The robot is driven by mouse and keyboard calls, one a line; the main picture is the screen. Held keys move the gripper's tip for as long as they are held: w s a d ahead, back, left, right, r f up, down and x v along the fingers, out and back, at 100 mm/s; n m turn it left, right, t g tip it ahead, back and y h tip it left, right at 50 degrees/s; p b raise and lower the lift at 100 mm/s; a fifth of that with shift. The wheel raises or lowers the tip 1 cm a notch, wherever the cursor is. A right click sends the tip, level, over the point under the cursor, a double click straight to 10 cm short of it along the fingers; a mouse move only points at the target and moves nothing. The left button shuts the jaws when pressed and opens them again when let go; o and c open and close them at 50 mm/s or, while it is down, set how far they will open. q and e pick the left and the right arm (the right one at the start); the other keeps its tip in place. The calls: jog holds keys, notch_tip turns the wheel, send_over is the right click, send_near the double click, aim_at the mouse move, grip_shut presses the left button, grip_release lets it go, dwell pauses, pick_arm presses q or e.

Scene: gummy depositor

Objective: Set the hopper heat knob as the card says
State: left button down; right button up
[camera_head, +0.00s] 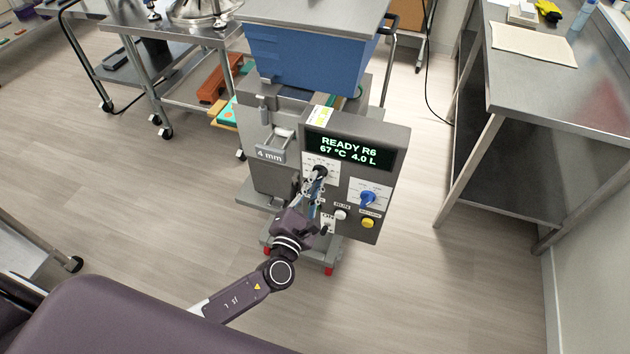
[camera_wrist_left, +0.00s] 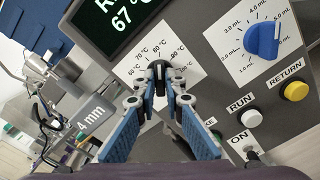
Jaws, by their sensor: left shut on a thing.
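The hopper heat knob (camera_wrist_left: 159,72) is black and sits on a white dial plate (camera_wrist_left: 133,68) marked in °C. My left gripper (camera_wrist_left: 160,88) has its fingertips on either side of the knob and is shut on it. In the head view, the left gripper (camera_head: 314,178) reaches the panel just below the display (camera_head: 348,151), which reads READY R6, 67 °C, 4.0 L. The fingers partly cover the knob and its lower scale, so its exact setting is unclear. I cannot make out a card with settings. My right gripper is not in view.
A blue volume knob (camera_wrist_left: 262,40) marked in mL is to the right on the panel. A white RUN button (camera_wrist_left: 250,117) and a yellow RETURN button (camera_wrist_left: 295,91) sit below it. A steel table (camera_head: 555,75) stands at right.

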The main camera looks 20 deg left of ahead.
pick_arm(q)
jog(key=shift+f, duration=0.15)
dwell(0.3)
jog(key=c, duration=2)
grip_release()
jog(key=s, duration=1.2)
jog(key=shift+a, duration=0.2)
